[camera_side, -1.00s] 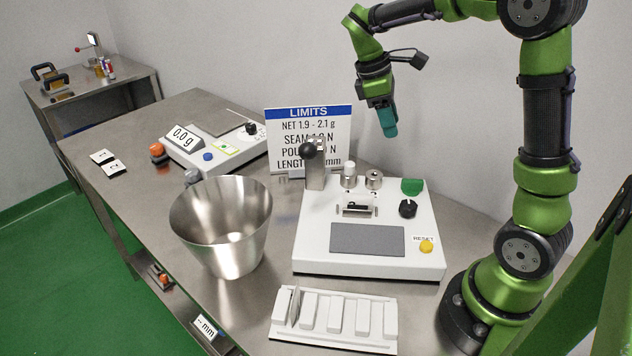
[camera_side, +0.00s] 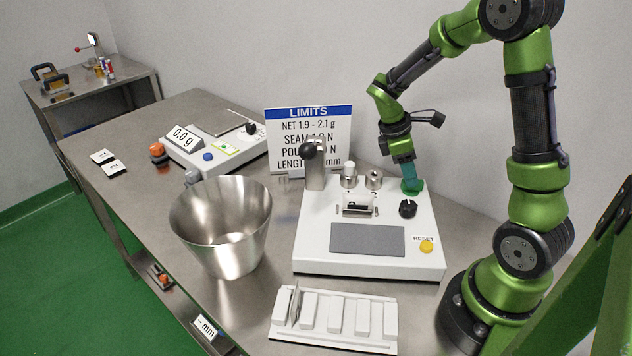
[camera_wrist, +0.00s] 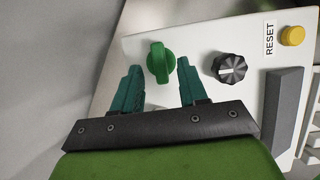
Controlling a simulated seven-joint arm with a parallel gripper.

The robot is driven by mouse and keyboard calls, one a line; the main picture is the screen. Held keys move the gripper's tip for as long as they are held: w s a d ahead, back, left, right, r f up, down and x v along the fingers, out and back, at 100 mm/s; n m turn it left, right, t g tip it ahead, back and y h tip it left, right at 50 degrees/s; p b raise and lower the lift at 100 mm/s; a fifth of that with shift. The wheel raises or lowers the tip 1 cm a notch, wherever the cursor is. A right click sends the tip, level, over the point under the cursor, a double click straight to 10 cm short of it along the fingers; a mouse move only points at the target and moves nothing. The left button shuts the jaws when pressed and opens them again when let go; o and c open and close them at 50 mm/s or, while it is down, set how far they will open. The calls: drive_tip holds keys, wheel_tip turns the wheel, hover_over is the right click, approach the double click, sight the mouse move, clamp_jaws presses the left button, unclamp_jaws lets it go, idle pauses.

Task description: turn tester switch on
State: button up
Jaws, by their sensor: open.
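The tester (camera_side: 312,240) is a white box with a grey pad, a yellow reset button and a black knob. Its green switch (camera_wrist: 159,62) is a round knob with a raised grip bar, at the tester's back right corner. In the side view my gripper (camera_side: 410,184) is down at this switch and hides most of it. In the wrist view my gripper (camera_wrist: 156,80) is open, with its teal fingers on either side of the switch. The fingertips look near it, with gaps on both sides. The black knob (camera_wrist: 229,68) is just right of the right finger.
The yellow reset button (camera_side: 426,246) is at the tester's front right. A metal post with a black ball (camera_side: 310,150) stands at its back left, before the limits sign (camera_side: 309,114). A steel bucket (camera_side: 190,215) and a white rack (camera_side: 283,336) stand nearby.

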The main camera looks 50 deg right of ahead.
drive_tip(key=shift+x, duration=1.25)
clamp_jaws()
